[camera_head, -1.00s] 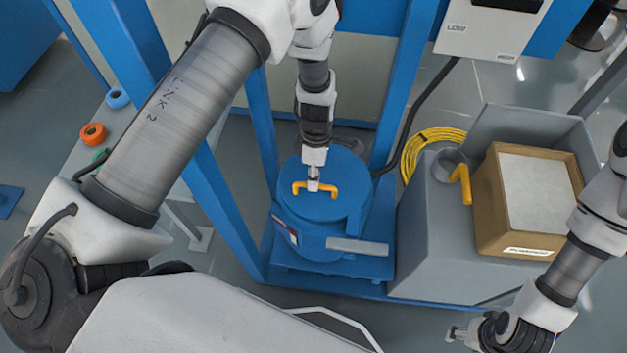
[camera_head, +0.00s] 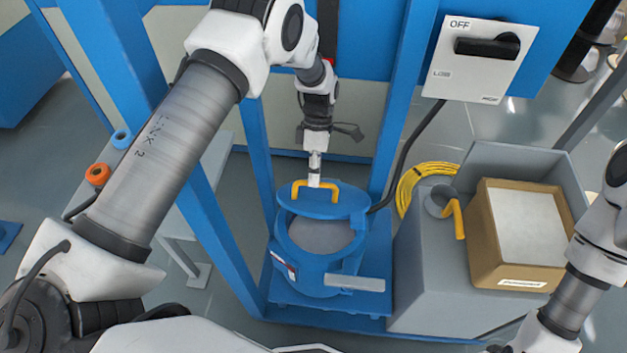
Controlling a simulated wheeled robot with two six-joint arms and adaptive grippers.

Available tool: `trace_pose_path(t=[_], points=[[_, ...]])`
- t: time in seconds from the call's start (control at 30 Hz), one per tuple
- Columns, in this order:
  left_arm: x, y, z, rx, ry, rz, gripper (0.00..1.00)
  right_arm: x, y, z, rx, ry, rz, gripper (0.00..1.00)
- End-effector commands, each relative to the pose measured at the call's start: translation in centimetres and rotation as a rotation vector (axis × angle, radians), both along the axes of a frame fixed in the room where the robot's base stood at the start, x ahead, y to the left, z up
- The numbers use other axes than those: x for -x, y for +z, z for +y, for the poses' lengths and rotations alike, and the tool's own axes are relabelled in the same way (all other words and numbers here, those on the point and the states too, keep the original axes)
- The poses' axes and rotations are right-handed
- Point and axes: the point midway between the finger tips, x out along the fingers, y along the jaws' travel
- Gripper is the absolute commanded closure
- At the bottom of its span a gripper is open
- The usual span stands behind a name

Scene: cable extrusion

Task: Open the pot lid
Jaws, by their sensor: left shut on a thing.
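The blue pot (camera_head: 292,262) stands on a blue base inside a blue frame. Its round blue lid (camera_head: 343,208) is raised and sits back toward the far side of the pot. The pot's mouth is open at the front, and a grey inside shows. The lid has a yellow handle (camera_head: 299,190). My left gripper (camera_head: 315,183) is shut on the yellow handle from above. My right gripper (camera_head: 497,349) is mostly cut off at the bottom right edge, so its jaws cannot be made out.
Right of the pot is a grey bin (camera_head: 425,270) with a cardboard box (camera_head: 482,250) and a cup with a yellow handle (camera_head: 458,218). A switch panel (camera_head: 445,88) marked OFF hangs above. Blue posts (camera_head: 400,110) flank the pot. Yellow cable (camera_head: 408,186) lies behind the bin.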

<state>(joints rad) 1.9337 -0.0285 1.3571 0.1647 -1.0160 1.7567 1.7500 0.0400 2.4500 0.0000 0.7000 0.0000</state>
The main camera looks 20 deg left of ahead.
Motion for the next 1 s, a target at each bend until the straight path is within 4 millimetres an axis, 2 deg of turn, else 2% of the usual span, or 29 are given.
trace_pose_path(t=[0.03,0.33,0.4,0.43,1.0], points=[[-0.55,-0.25,0.11,-0.002,0.002,-0.019,1.00,0.00,-0.14,0.00,0.000,0.000,0.000,0.46],[-0.54,-0.32,0.10,-0.002,0.001,-0.017,1.00,0.00,-0.18,0.00,0.000,0.000,0.000,0.46],[-0.50,-0.33,0.10,-0.002,0.001,-0.016,0.68,0.01,-0.18,0.00,0.000,0.000,0.000,0.46],[-0.47,-0.33,0.09,-0.002,0.001,-0.015,0.60,0.01,-0.18,0.00,0.000,0.000,0.000,0.46],[-0.27,-0.01,0.04,-0.001,0.001,-0.009,0.60,0.00,-0.06,0.00,0.000,0.000,0.000,0.46]])
